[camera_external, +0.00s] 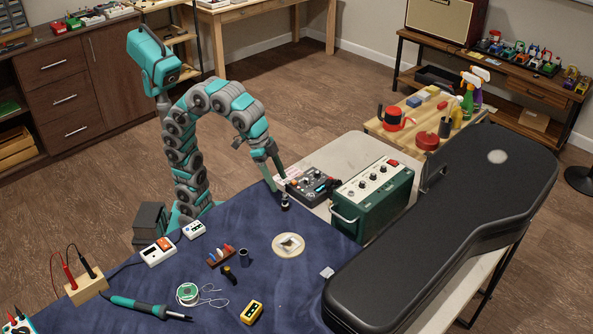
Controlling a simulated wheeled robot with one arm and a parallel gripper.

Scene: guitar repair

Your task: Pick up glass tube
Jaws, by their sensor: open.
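A small upright tube-like piece with a dark base (285,202) stands on the blue cloth near its back edge; it looks like the glass tube, but it is too small to be sure. Nothing shows between the fingers. I cannot tell whether a fingertip touches the piece.
A black pedal-like box (313,186) and a green amplifier unit (372,200) stand close on the right. A black guitar case (450,225) fills the table's right side.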

